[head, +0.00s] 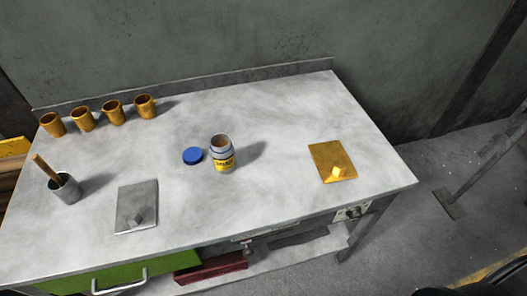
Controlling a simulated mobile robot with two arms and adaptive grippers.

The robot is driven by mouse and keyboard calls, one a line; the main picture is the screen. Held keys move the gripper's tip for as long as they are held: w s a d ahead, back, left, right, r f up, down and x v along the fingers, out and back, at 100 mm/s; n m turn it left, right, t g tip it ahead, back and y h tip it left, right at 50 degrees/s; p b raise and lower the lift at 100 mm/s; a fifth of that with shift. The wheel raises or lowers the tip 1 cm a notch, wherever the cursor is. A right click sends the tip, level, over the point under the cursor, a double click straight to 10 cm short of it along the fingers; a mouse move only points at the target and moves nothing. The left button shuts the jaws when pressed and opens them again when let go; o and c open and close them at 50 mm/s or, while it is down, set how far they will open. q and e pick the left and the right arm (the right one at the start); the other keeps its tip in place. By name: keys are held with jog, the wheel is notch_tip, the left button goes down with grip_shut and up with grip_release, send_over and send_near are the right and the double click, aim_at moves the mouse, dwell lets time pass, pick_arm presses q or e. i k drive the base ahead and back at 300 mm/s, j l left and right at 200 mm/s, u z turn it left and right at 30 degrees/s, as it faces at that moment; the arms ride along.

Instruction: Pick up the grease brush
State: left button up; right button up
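A brush with a wooden handle (43,168) stands tilted in a grey metal cup (66,189) at the left of the table; only its handle shows above the rim, and its lower end is hidden in the cup. An open grease jar (223,160) with a yellow label stands mid-table, with a blue lid (193,156) lying beside it on the left. Neither of my grippers shows in the head view.
The grey table (270,110) also holds several golden cups (83,122) along the back left, a grey plate (127,195) with a small block, and a golden plate (325,155) with a small block. A green drawer (75,287) is below. The centre right is clear.

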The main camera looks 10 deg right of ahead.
aim_at(35, 158)
jog(key=u, duration=1.2)
